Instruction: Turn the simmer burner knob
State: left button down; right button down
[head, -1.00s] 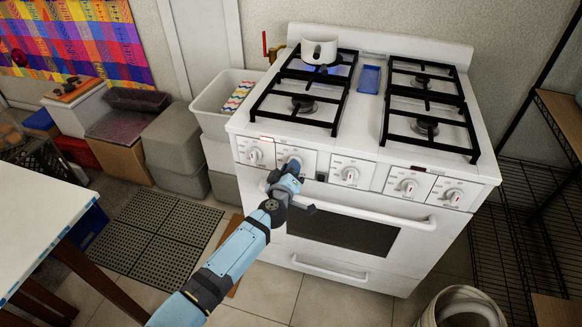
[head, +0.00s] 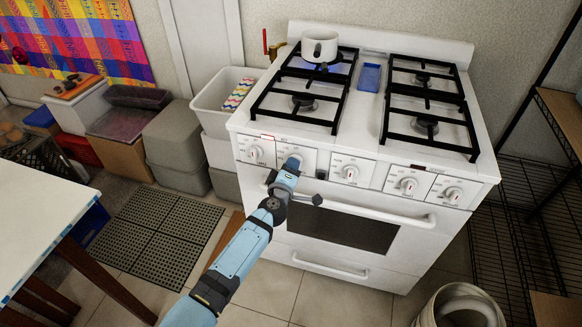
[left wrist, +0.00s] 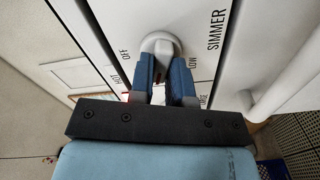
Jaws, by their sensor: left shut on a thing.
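The simmer knob is a round white knob (left wrist: 160,42) with "SIMMER", "OFF" and "LOW" printed around it in the left wrist view. In the head view it is the second knob from the left (head: 295,158) on the stove front, partly hidden by my gripper. My left gripper (left wrist: 163,66) has its two blue fingers on either side of the knob's grip and is shut on it. In the head view this gripper (head: 291,164) reaches the panel from below. My right gripper is not in view.
The white stove (head: 350,192) has other knobs on its front and an oven handle (head: 385,212) just below and right of my gripper. A white pot (head: 320,46) sits on the back left burner over a blue flame. Storage bins (head: 175,140) stand left; a white table (head: 40,210) is nearer.

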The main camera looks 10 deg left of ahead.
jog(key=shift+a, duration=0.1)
pick_arm(q)
jog(key=c, duration=1.1)
grip_release()
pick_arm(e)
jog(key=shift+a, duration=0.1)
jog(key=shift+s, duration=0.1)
pick_arm(q)
jog(key=s+p, duration=0.1)
jog(key=s, duration=0.3)
jog(key=s+p, duration=0.1)
jog(key=s, duration=0.4)
jog(key=s+p, duration=0.1)
jog(key=s, duration=0.4)
jog(key=shift+a, duration=0.3)
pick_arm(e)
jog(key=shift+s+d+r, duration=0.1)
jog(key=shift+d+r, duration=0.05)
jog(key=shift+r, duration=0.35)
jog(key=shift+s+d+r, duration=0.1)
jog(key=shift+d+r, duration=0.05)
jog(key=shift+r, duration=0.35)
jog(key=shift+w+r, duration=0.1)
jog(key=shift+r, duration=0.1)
